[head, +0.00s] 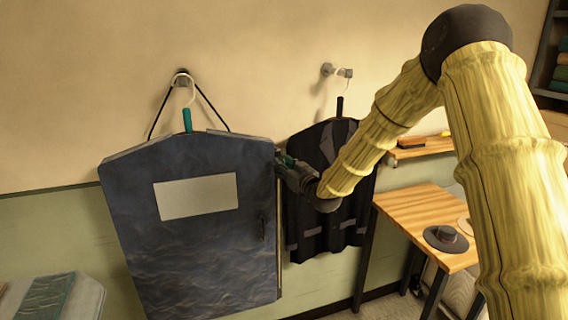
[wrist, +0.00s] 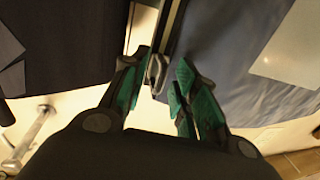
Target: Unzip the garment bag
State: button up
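The dark blue garment bag (head: 200,255) hangs on the wall at the left of the head view, its front closed. Its dark fabric fills the right of the wrist view (wrist: 235,85). A dark zip track with a pale strip beside it runs along the bag's edge in the wrist view (wrist: 173,25). A small grey metal zip pull (wrist: 156,74) sits at the end of the visible track. My gripper (wrist: 163,60) has its teal fingers apart, one on each side of the pull; the left finger is very close, and I cannot tell whether it touches. In the head view my gripper (head: 283,160) is at the bag's upper right edge.
A dark jacket (head: 320,205) hangs from a wall hook (head: 338,71) just right of the bag. A wooden table (head: 415,205) with a dark hat (head: 446,239) stands further right, below a small shelf (head: 420,149). A grey bench (head: 88,298) is at lower left.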

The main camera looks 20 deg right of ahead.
jog(key=shift+w+a, duration=0.1)
jog(key=shift+w, duration=0.25)
grip_shut()
